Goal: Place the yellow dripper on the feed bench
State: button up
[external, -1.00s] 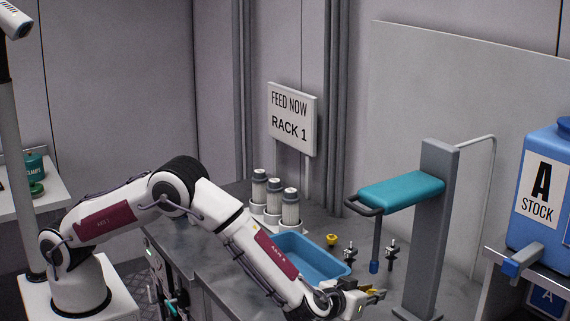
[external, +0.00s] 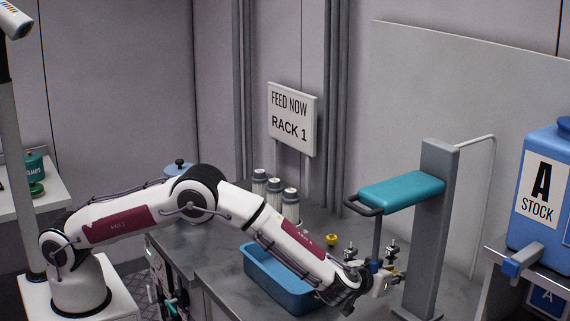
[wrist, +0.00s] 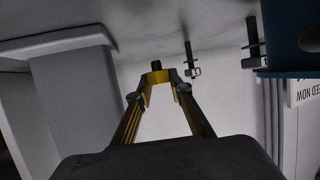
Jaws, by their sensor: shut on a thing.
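My gripper (external: 386,276) is low at the right part of the grey bench (external: 215,258), close to the grey column. In the wrist view, my gripper (wrist: 160,88) has its fingers closed in on a yellow piece with a dark tip, which looks like the yellow dripper (wrist: 157,75). In the external view the held piece is too small to make out. Another small yellow thing (external: 331,240) stands on the bench behind the blue tray.
A blue tray (external: 255,262) lies under my forearm. Two small dark fittings (external: 351,254) stand near my gripper. The grey column (external: 428,235) carries a teal arm (external: 402,190) overhead. White bottles (external: 290,206) and the rack sign (external: 292,120) are at the back.

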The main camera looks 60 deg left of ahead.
aim_at(390, 297)
jog(key=shift+f, duration=1.75)
jog(key=shift+f, duration=0.15)
jog(key=o, duration=0.4)
jog(key=shift+o, duration=0.2)
jog(key=shift+v, duration=0.85)
jog(key=v, duration=1)
jog(key=shift+s+r, duration=0.2)
jog(key=shift+r, duration=0.1)
